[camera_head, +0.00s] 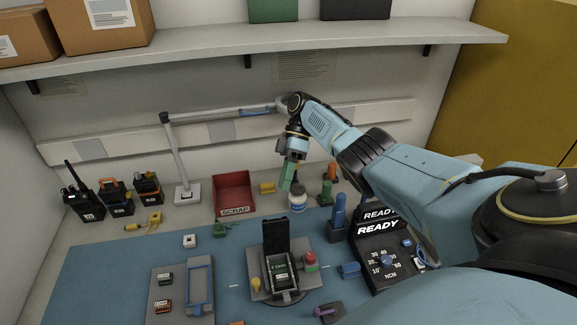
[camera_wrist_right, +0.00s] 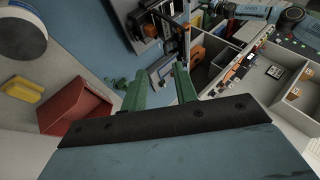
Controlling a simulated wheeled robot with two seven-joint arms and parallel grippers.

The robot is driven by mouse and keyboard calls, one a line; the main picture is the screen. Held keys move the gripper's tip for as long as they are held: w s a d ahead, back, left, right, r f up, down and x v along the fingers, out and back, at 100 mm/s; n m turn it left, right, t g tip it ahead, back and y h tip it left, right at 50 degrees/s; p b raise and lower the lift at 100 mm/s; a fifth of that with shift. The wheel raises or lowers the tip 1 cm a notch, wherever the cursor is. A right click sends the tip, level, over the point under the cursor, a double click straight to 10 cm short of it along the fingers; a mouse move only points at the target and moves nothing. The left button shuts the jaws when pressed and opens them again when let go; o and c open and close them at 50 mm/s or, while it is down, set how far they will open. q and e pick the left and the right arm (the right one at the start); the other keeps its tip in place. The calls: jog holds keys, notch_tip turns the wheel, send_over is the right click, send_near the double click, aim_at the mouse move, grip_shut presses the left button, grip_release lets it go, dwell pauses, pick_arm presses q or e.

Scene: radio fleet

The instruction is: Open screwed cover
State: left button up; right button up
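My right gripper (camera_head: 288,177) is above the back of the bench, over a white jar (camera_head: 297,202) and away from the cover. Its green fingers are apart in the right wrist view (camera_wrist_right: 160,85), with nothing seen between them. A blue-handled tool (camera_head: 339,211) stands upright right of the device. My left gripper is out of view.
A red scrap bin (camera_head: 233,191) stands left of the jar, which also shows in the wrist view (camera_wrist_right: 22,38). Radios (camera_head: 85,197) stand at the back left. A grey tray (camera_head: 180,292) lies left of the fixture. A READY controller (camera_head: 388,262) stands right. A shelf (camera_head: 250,42) hangs above.

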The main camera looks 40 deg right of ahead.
jog(key=shift+a+v, duration=0.2)
jog(key=shift+v, duration=2.15)
jog(key=shift+w+r, duration=0.1)
